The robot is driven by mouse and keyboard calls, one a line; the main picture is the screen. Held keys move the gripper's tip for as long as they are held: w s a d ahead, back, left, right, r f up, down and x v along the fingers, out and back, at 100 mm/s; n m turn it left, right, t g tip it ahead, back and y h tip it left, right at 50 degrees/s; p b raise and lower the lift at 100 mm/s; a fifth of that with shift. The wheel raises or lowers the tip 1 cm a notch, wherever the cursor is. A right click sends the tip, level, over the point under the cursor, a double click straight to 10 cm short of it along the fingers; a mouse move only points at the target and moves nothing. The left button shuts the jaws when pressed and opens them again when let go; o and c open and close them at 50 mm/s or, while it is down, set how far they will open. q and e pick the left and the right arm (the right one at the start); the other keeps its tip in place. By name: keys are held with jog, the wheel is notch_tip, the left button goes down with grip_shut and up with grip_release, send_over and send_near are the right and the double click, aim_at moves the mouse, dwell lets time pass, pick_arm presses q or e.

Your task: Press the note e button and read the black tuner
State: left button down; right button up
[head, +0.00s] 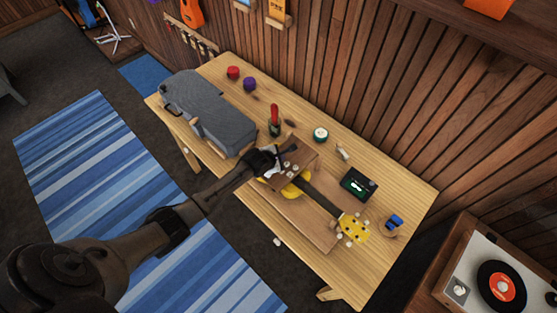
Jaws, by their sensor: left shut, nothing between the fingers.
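My left gripper (274,165) reaches in from the lower left and is shut and empty. Its tip is at the left side of a small brown wooden box (302,158) with several pale round buttons on top. I cannot tell whether it touches a button, and the button letters are too small to read. The black tuner (358,184) lies on the table to the right of the box. Its screen shows a small pale-green mark, too small to read. My right gripper is not in view.
The wooden table (402,190) also holds a grey case (208,105), red (233,72) and purple (250,84) round items, a red-handled tool (274,115), a green-and-white round tin (320,134) and a blue item (394,222). A record player (498,280) stands at lower right.

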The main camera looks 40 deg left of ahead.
pick_arm(q)
jog(key=shift+s+f, duration=0.1)
jog(key=shift+f, duration=0.55)
dwell(0.3)
jog(key=shift+r+p, duration=0.45)
jog(key=shift+s+a+r+p, duration=0.15)
jog(key=shift+s+r+p, duration=0.15)
jog(key=shift+r+p, duration=0.35)
jog(key=shift+a, duration=0.1)
jog(key=shift+r, duration=0.15)
